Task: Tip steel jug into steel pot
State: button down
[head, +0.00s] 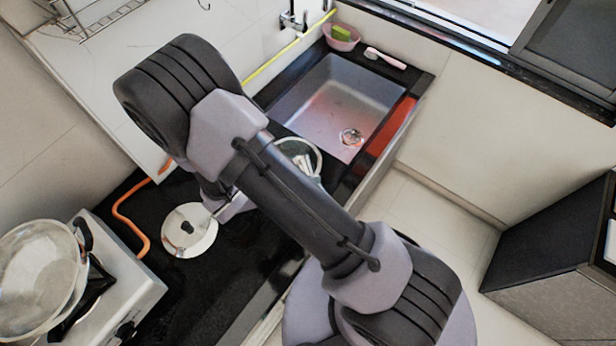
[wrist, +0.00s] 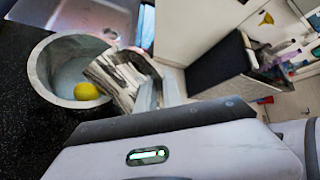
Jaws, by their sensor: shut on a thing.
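The steel pot (wrist: 42,78) is a round, open grey vessel at the left of the wrist view. A yellow ball-like thing (wrist: 87,91) lies inside it. The steel jug (wrist: 118,80), shiny and streaked with reflections, is at the pot's right rim and overlaps it in the picture. My gripper (wrist: 157,93) is shut on the jug. The jug looks tilted, but I cannot tell whether it touches the pot. In the head view a round steel rim (head: 316,152), likely the pot's, shows behind my arm, which hides my gripper and most of the jug.
A steel lid (head: 203,238) with a dark knob lies on the black counter (head: 215,290). A sink (head: 335,105) is behind. A stove with a pan (head: 38,275) and an orange hose (head: 124,215) are at the left. A pink bowl (head: 341,40) stands at the sink's far corner.

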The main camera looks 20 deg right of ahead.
jog(key=shift+w+r+p, duration=0.15)
jog(key=shift+w+p, duration=0.1)
jog(key=shift+p, duration=0.2)
jog(key=shift+r+g+p, duration=0.15)
jog(key=shift+g+p, duration=0.15)
dwell(0.4)
jog(key=shift+w+r+n+g+p, duration=0.3)
jog(key=shift+w+r+n+p, duration=0.15)
jog(key=shift+p, duration=0.6)
jog(key=shift+w, duration=0.15)
jog(key=shift+w+r+p, duration=0.1)
jog(key=shift+p, duration=0.3)
jog(key=shift+w+r+n+g+p, duration=0.35)
jog(key=shift+w+r+g+p, duration=0.25)
jog(key=shift+p, duration=0.45)
jog(key=shift+w+a+f, duration=0.1)
jog(key=shift+f, duration=0.05)
